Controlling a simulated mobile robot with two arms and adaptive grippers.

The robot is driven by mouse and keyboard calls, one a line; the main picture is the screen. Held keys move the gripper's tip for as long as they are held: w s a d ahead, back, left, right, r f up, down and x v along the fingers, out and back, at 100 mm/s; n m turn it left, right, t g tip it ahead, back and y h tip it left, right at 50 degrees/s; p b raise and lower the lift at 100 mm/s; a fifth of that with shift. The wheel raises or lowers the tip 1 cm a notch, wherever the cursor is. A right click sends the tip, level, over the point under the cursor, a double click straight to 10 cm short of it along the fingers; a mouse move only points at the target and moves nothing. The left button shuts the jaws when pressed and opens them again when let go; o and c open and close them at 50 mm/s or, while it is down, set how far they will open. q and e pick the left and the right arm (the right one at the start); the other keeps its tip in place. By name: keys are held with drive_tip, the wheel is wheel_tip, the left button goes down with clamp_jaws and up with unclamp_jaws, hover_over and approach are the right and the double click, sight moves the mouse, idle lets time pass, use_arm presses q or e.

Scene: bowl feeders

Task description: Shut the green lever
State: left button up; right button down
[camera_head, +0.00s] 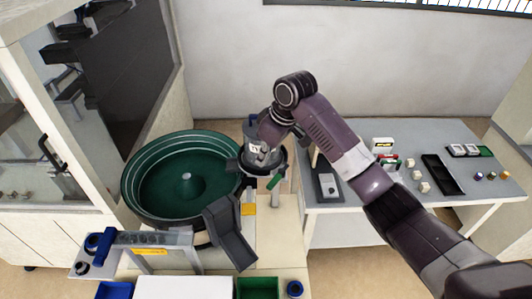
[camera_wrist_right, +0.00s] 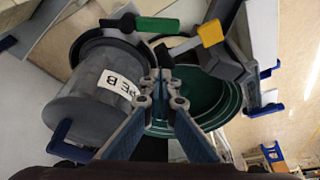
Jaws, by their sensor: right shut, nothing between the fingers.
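The green lever (camera_head: 275,181) sticks out below the grey hopper (camera_head: 279,161), next to the green bowl. In the right wrist view the green lever (camera_wrist_right: 157,24) lies near the top, level in the picture, on a dark stem beside the grey cylinder (camera_wrist_right: 97,92) with a white label. My right gripper (camera_wrist_right: 163,78) is shut and empty, its fingertips apart from the lever, between the cylinder and the bowl in the picture. In the head view the right gripper (camera_head: 262,152) is over the hopper and partly hides it. My left gripper is not in view.
A large green bowl feeder (camera_head: 150,160) stands left of the hopper. A yellow-tipped lever (camera_wrist_right: 210,33) shows right of the green one; its yellow part also shows in the head view (camera_head: 248,209). A grey chute (camera_head: 229,235) stands in front. A white table (camera_head: 440,140) with small parts stands right.

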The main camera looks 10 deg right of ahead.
sight(278, 177)
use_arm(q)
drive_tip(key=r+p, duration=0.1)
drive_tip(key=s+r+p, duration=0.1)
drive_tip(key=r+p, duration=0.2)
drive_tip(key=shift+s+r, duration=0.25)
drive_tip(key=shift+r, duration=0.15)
use_arm(e)
wheel_tip(278, 177, down, 6)
drive_tip(key=s+d, duration=0.1)
drive_tip(key=shift+s+d+r, duration=0.15)
drive_tip(key=shift+s+d, duration=0.05)
drive_tip(key=shift+s, duration=0.05)
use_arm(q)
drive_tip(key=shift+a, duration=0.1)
use_arm(e)
drive_tip(key=shift+w, duration=0.1)
